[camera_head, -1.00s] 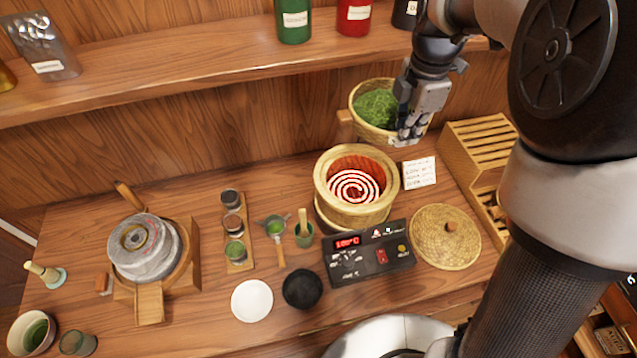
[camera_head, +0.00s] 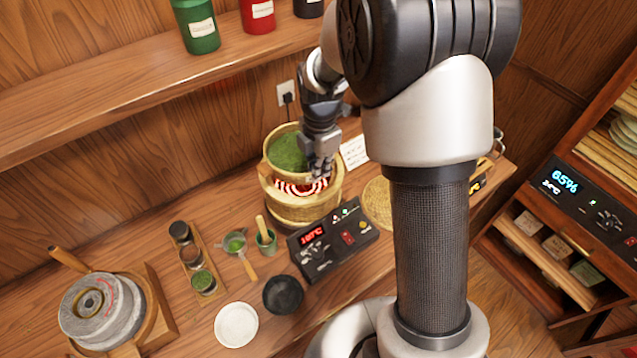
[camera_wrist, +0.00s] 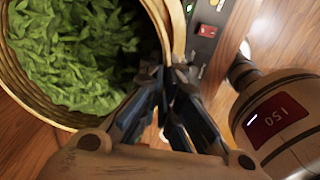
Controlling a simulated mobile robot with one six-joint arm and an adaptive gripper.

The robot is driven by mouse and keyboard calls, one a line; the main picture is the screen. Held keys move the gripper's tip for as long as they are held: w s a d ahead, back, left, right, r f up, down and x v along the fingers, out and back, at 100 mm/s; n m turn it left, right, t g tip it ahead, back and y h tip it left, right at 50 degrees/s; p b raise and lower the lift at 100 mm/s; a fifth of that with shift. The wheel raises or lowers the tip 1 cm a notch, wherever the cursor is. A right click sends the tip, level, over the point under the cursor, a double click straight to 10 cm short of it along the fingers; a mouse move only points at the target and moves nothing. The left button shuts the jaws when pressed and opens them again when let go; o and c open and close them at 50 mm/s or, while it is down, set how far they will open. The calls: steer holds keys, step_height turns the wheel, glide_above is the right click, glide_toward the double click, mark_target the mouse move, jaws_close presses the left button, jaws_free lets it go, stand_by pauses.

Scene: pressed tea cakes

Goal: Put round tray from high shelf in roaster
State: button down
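The round tray (camera_head: 268,166) is a woven basket filled with green leaves (camera_head: 289,151). It is held above the roaster (camera_head: 306,212), a woven round drum with a glowing red coil inside. My gripper (camera_head: 321,172) is shut on the tray's rim at its right side. In the wrist view the tray (camera_wrist: 152,12) fills the upper left, and the fingers (camera_wrist: 165,85) pinch its rim. The tray covers much of the roaster's opening; the glowing coil shows below its lower edge. I cannot tell whether the tray touches the roaster.
A control panel (camera_head: 333,243) reading about 100°C stands in front of the roaster. A woven lid (camera_head: 378,203) lies to its right, partly behind my arm. A white dish (camera_head: 236,324), a black bowl (camera_head: 283,295) and a stone mill (camera_head: 100,312) stand to the left.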

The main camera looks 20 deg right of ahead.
mark_target(319, 193)
step_height(319, 193, down, 5)
steer(key=shift+r+b, duration=0.15)
steer(key=shift+b, duration=0.2)
steer(key=shift+w+f, duration=0.1)
steer(key=shift+f, duration=0.15)
steer(key=shift+f, duration=0.15)
steer(key=c, duration=2.1)
jaws_free()
steer(key=shift+s, duration=0.2)
